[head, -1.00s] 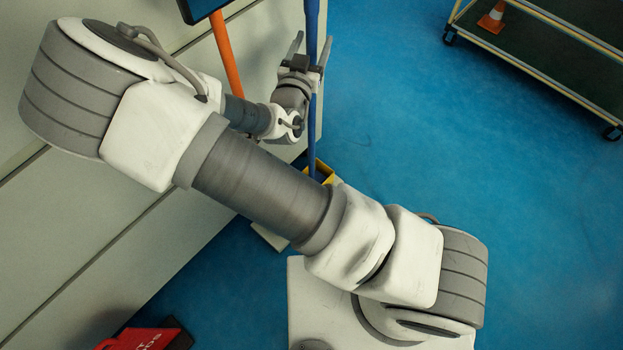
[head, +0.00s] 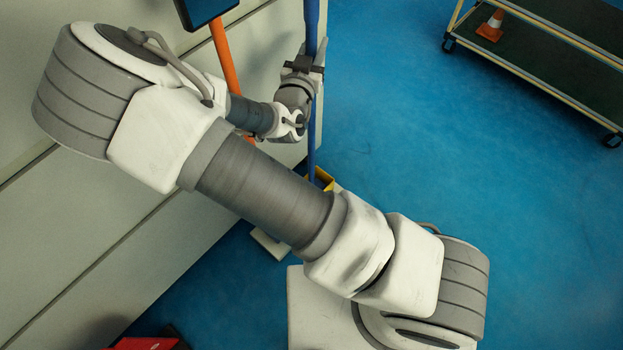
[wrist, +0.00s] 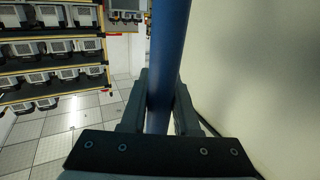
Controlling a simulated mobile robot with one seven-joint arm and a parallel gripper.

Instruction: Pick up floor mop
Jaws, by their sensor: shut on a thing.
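The floor mop shows as a long upright blue handle (head: 312,22) in the head view, beside the wall panel; its head is hidden behind my arm. My gripper (head: 312,56) is closed around the handle's upper part. In the wrist view the blue handle (wrist: 169,45) runs down between the two dark fingers of my gripper (wrist: 159,98), with one finger on each side.
An orange pole (head: 224,55) stands left of the handle, against the pale wall (head: 130,235). A yellow object (head: 322,178) is on the floor near the handle. Racks (wrist: 55,55) show in the wrist view. Blue floor between is clear.

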